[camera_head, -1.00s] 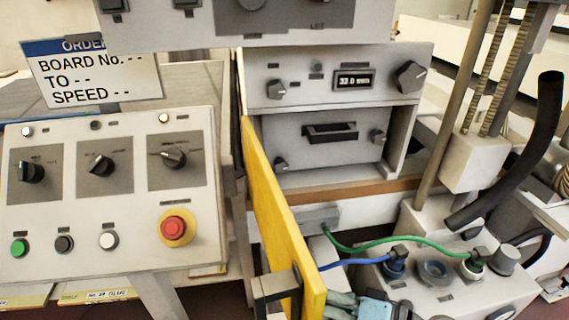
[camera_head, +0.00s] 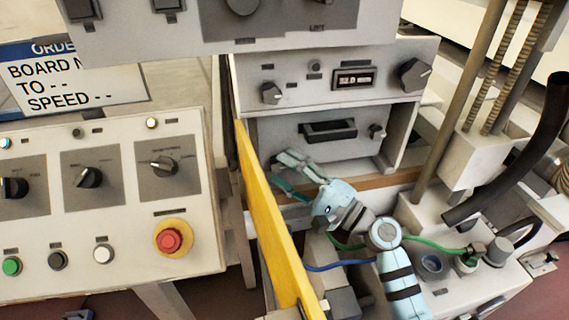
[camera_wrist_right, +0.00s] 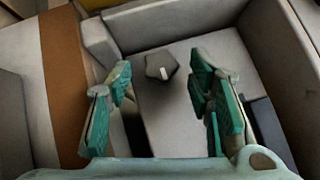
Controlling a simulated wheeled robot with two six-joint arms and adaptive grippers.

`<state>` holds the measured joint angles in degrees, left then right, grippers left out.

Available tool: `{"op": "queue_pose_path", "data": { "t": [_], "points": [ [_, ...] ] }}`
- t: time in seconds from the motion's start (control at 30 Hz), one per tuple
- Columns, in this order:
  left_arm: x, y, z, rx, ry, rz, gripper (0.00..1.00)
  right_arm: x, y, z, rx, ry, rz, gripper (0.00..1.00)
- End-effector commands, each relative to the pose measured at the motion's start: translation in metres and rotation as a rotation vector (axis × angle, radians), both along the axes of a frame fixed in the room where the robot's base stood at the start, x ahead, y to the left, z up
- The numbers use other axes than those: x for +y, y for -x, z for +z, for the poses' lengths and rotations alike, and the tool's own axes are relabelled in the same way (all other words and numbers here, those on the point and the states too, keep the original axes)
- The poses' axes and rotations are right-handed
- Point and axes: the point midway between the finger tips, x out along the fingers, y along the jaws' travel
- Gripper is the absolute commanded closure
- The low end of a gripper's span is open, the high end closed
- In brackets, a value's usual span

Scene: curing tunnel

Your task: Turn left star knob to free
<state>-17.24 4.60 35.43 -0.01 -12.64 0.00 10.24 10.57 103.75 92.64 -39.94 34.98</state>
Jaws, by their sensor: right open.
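The grey front panel (camera_head: 275,132) with a dark handle (camera_head: 328,130) sits under the upper instrument unit. Its right star knob (camera_head: 377,132) is in plain view. The left star knob is hidden behind my right gripper (camera_head: 283,172) in the head view. In the right wrist view a dark star knob (camera_wrist_right: 160,66) with a pale pointer mark stands on the panel. It lies ahead of and between the spread green-padded fingers of my right gripper (camera_wrist_right: 160,80). The fingers are open, and the knob appears untouched. My left gripper is not in view.
A yellow panel (camera_head: 270,220) stands close left of my right arm. Green (camera_head: 425,243) and blue (camera_head: 335,266) hoses run near the arm to a pump box. A control console with a red button (camera_head: 170,240) is at left.

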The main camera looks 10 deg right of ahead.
Motion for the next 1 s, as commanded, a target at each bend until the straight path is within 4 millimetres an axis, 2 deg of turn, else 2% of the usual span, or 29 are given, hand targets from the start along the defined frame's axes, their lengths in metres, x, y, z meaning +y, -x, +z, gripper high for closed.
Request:
{"op": "queue_pose_path", "data": {
  "t": [0.33,0.63,0.87,1.0],
  "points": [
    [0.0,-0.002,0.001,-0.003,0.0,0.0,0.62,0.006,-0.006,0.001,0.0,0.001,0.0,0.53],
    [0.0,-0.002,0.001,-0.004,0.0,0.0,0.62,0.006,-0.006,0.001,0.0,0.001,0.0,1.0],
    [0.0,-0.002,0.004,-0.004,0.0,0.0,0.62,0.006,-0.005,0.002,0.001,0.015,0.0,1.0],
    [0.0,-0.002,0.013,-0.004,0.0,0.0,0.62,0.006,-0.005,0.004,0.001,0.054,0.002,1.0]
  ]
}}
